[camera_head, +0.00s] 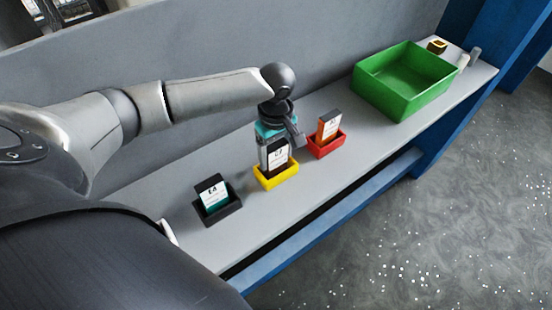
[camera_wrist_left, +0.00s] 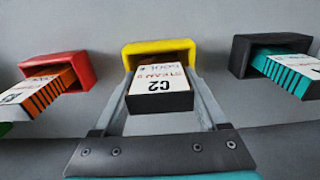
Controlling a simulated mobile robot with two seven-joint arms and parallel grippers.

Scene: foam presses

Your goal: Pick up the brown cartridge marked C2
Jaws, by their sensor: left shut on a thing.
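The cartridge marked C2 (camera_wrist_left: 160,86) has a white label and a dark brown body. In the head view the C2 cartridge (camera_head: 278,158) stands in the yellow holder (camera_head: 277,181); the wrist view shows its lower end still inside the yellow holder (camera_wrist_left: 158,48). My left gripper (camera_head: 268,150) comes down from above, and its fingers (camera_wrist_left: 162,98) are shut on the two sides of the cartridge. The gripper partly hides the cartridge's upper part in the head view. My right gripper is in neither view.
A red holder (camera_head: 325,146) with an orange cartridge (camera_head: 328,125) stands to the right. A black holder (camera_head: 217,206) with a teal-and-black cartridge (camera_head: 212,191) stands to the left. A large empty green bin (camera_head: 405,82) and a few small items are farther right on the grey shelf.

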